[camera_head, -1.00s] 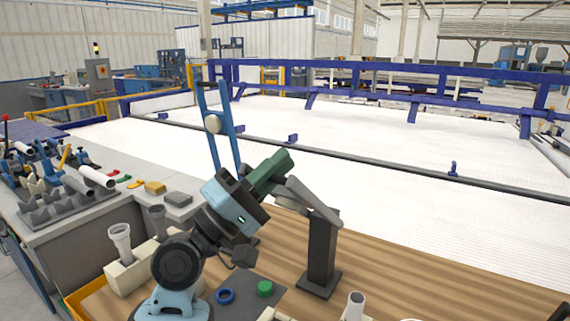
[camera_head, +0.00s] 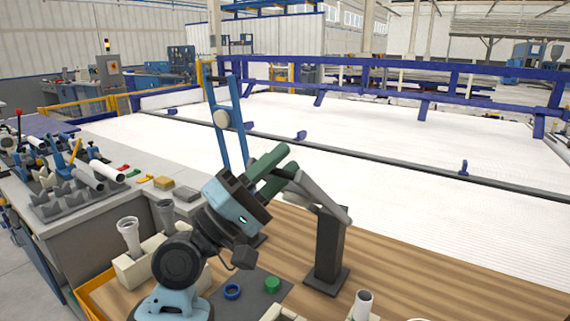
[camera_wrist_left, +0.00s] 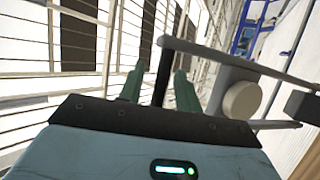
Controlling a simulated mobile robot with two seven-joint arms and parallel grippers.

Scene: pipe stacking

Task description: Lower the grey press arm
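The grey press arm (camera_head: 322,199) slopes up to the left from the top of a dark upright post (camera_head: 325,246) on the wooden bench. Its raised end is at my left gripper (camera_head: 279,166), whose green fingers are apart. In the left wrist view, my left gripper (camera_wrist_left: 158,88) has a dark rod of the press arm between its fingers, with a visible gap on the left side. The grey bar (camera_wrist_left: 240,64) of the press arm crosses above the right finger there. My right gripper is not in view.
A blue ring (camera_head: 232,291) and a green ring (camera_head: 272,284) lie on a dark mat below. A short white pipe (camera_head: 362,305) stands at the front. The wooden bench (camera_head: 430,265) is clear at right.

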